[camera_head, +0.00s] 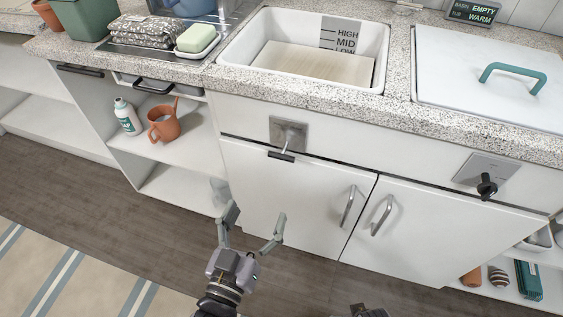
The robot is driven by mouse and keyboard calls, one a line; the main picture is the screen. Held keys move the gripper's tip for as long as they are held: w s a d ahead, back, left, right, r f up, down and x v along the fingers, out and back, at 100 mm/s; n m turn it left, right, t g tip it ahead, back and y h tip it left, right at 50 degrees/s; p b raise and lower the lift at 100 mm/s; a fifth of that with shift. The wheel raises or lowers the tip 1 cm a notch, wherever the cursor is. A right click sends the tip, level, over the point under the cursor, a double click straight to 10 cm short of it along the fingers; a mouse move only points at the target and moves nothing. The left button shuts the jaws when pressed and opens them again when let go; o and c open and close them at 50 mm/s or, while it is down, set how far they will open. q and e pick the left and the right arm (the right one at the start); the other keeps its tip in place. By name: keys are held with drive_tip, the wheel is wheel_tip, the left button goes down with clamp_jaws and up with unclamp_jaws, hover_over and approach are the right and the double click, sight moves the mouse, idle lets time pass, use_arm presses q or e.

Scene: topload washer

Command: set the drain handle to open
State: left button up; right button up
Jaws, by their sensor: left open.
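A lever (287,146) with a dark grip sits on a square metal plate on the cabinet front below the white basin (228,60). It looks like the drain handle and hangs downward. The basin has a scale marked HIGH, MID and LOW and a pale board-like surface inside. My left gripper (255,217) is open and empty, in front of the left cabinet door, below the lever and apart from it. A dark part (368,311) at the bottom edge may be my right gripper; its fingers are not clear.
A black knob (487,186) sits on another plate at the right. Two doors with metal handles (348,206) (381,215) stand below. A white lid (488,85) with a teal handle lies on the counter.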

sight(281, 155)
use_arm(q)
drive_tip(key=x, duration=1.6)
drive_tip(key=shift+f+b, duration=0.15)
drive_tip(key=shift+b, duration=0.25)
drive_tip(key=shift+w+d, duration=0.15)
drive_tip(key=shift+w, duration=0.3)
drive_tip(key=c, duration=1.6)
drive_tip(key=shift+s, duration=0.15)
drive_tip(key=p+v, duration=0.1)
drive_tip(key=v, duration=0.2)
drive_tip(key=shift+s, duration=0.25)
drive_tip(key=shift+f, duration=0.1)
use_arm(e)
drive_tip(key=s, duration=0.1)
drive_tip(key=s+f, duration=0.1)
drive_tip(key=shift+s+a+f, duration=0.2)
drive_tip(key=shift+s, duration=0.2)
